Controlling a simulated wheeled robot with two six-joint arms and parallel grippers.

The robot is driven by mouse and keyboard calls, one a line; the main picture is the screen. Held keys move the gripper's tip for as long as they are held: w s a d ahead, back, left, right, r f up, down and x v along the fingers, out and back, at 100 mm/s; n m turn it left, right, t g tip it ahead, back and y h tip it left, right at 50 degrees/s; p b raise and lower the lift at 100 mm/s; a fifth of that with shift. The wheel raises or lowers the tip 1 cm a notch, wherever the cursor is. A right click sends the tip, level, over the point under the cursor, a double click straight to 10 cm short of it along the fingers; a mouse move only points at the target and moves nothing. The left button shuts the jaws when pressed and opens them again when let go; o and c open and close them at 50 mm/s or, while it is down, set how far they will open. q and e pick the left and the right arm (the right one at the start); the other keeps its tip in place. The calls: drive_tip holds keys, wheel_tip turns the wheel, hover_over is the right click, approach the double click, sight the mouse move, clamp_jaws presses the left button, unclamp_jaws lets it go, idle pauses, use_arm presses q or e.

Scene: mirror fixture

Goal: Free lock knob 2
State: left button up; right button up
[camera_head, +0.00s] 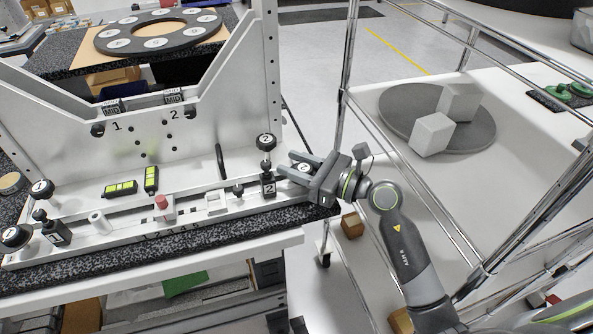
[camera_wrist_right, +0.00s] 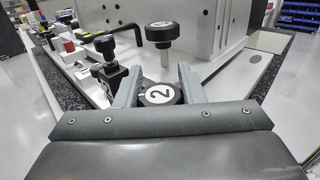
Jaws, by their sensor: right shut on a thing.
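A black knob with a white "2" on its face (camera_head: 303,167) sits between the fingers of my right gripper (camera_head: 287,163) at the right end of the white fixture. In the right wrist view the same knob (camera_wrist_right: 160,94) shows between the two grey fingers (camera_wrist_right: 159,80), and the gripper is shut on it. Just left of it stands a black block marked 2 (camera_head: 268,187). An upright knob marked 2 (camera_head: 266,141) stands above and behind that block; it also shows in the right wrist view (camera_wrist_right: 163,34). My left gripper is not in view.
The white fixture (camera_head: 150,160) lies on a dark granite slab (camera_head: 130,270). Knobs marked 1 (camera_head: 42,188) stand at its left end. A black handle (camera_head: 220,160) rises near the clamp. A wire rack with a grey disc (camera_head: 400,115) and pale cubes is to the right.

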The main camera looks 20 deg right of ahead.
drive_tip(key=shift+n+g+y, duration=0.3)
drive_tip(key=o, duration=1)
